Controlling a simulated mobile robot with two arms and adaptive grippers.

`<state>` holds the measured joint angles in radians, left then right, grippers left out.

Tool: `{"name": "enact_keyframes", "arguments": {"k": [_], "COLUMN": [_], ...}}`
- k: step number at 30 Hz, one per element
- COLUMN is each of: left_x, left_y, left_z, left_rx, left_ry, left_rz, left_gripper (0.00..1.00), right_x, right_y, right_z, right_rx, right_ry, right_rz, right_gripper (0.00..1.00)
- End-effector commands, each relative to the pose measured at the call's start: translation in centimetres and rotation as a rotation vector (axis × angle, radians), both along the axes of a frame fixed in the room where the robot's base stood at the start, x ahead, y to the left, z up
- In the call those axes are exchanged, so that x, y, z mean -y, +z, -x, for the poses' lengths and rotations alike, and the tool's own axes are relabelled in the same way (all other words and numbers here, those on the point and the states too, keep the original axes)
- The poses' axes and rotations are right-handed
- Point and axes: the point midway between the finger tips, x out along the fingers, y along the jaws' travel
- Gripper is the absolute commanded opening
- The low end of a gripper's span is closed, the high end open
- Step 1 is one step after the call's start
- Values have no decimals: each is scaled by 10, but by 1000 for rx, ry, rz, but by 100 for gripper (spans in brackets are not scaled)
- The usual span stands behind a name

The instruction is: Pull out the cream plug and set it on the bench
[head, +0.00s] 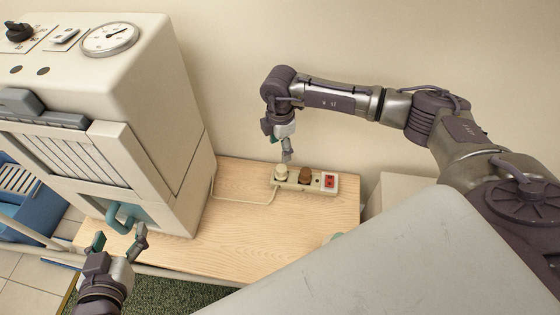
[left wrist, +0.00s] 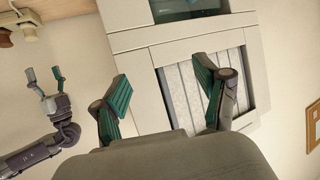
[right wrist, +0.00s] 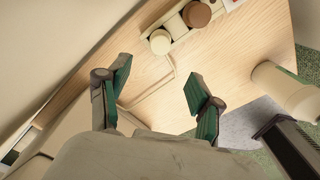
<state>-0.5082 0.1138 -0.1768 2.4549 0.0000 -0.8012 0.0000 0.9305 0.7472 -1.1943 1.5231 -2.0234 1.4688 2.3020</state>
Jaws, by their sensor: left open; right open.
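The cream plug (head: 281,172) sits in the left end of a cream power strip (head: 293,184) on the wooden bench (head: 245,225). It also shows in the right wrist view (right wrist: 160,42), beside a brown plug (right wrist: 196,14) in the same strip. My right gripper (head: 287,152) points down, just above the cream plug in the head view. In the right wrist view its fingers (right wrist: 158,82) are apart with nothing between them, and the plug lies beyond them. My left gripper (head: 120,238) is open and empty in front of the cream cabinet.
The cabinet (head: 150,130), with a dial and a teal handle (head: 126,217), stands at the bench's left. A red switch (head: 329,181) is at the strip's right end. A cord (head: 240,199) runs left from the strip. A pale cylinder (right wrist: 285,92) stands at the right. Bare bench lies before the strip.

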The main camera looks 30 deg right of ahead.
Motion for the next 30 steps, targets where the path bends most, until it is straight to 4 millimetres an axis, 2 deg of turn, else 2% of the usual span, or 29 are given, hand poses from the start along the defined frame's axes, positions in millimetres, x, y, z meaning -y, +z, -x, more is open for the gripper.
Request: {"name": "enact_keyframes", "arguments": {"k": [1,6,12,21,25,30], "left_x": [3,11,19,24,25,25], "left_y": [5,35,74,128,142,152], "left_z": [-5,-19,-26,-18,-12,-8], "left_rx": [49,232,454,768,855,909], "left_ry": [-3,-15,-29,-47,-51,-53], "left_rz": [12,56,112,196,220,235], "left_gripper": [74,74,74,74,74,74], "right_x": [0,0,-1,-1,-1,-1], "right_y": [-11,-37,-66,-103,-112,-116], "right_z": [1,1,1,0,0,0], "right_rx": [-3,-2,-1,0,-1,0], "right_ry": [0,1,2,2,3,3], "right_rz": [0,1,-1,-2,-2,-2], "right_gripper": [65,65,65,65,65,65]}}
